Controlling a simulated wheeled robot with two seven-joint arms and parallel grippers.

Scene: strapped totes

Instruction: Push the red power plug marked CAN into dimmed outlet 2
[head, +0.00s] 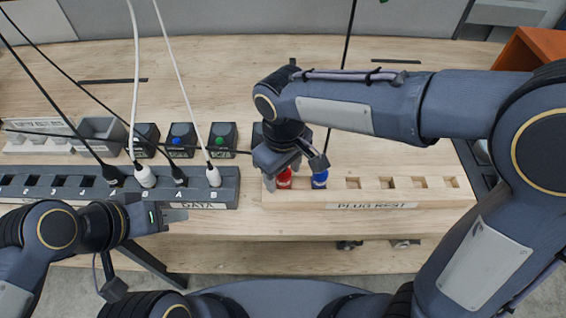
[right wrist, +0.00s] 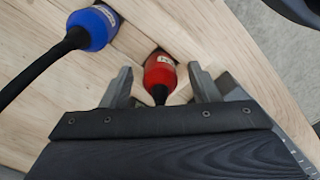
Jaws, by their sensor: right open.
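The red plug (head: 284,181) stands in a slot of the wooden plug rest (head: 413,200). In the right wrist view the red plug (right wrist: 160,76) lies between the two fingers of my right gripper (right wrist: 164,85), which is open around it with a gap on each side. The label on the red plug is too small to read. A blue plug (head: 320,180) stands in the slot to its right. The dark outlet strip labelled DATA (head: 228,188) is left of the rest, with several plugs in it. My left gripper (head: 180,215) hovers in front of the strip; its finger gap is unclear.
Small dark boxes with coloured buttons (head: 182,140) stand behind the strip. Black and white cables run across the table from above. Several slots at the right of the rest are empty. An orange-brown box (head: 530,55) is at the back right.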

